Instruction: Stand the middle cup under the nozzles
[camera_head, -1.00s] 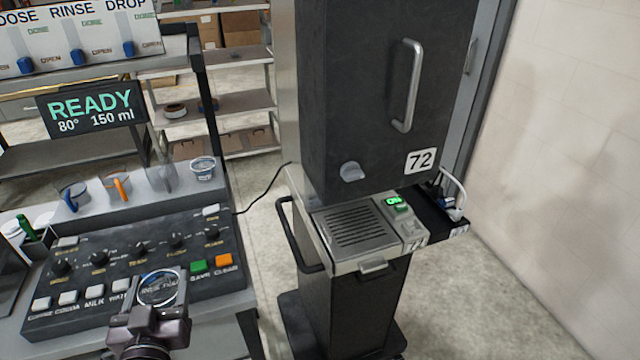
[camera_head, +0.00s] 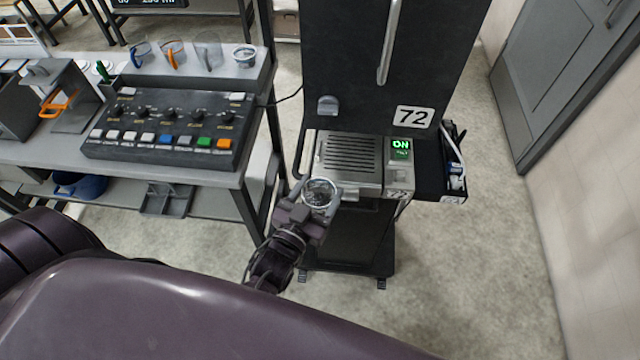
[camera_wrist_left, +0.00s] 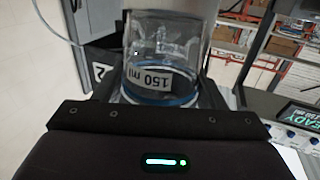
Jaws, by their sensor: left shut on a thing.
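My left gripper (camera_head: 318,196) is shut on a clear cup (camera_head: 320,186), just in front of the near left edge of the drip tray (camera_head: 350,152) of dispenser 72. In the left wrist view the cup (camera_wrist_left: 162,60) sits between the fingers, with a 150 ml label and a blue band. The dark dispenser body (camera_head: 390,60) stands above the tray with a grey spout-like part (camera_head: 328,105) low on its front. The nozzles' undersides are hidden. The tray holds no cup. My right gripper is out of view.
Left of the dispenser is a bench with a control panel (camera_head: 165,130) and a raised shelf of several cups, one with an orange handle (camera_head: 172,53). A black side shelf (camera_head: 445,180) with a white cable is at the right. A dark side handle (camera_head: 300,150) flanks the tray.

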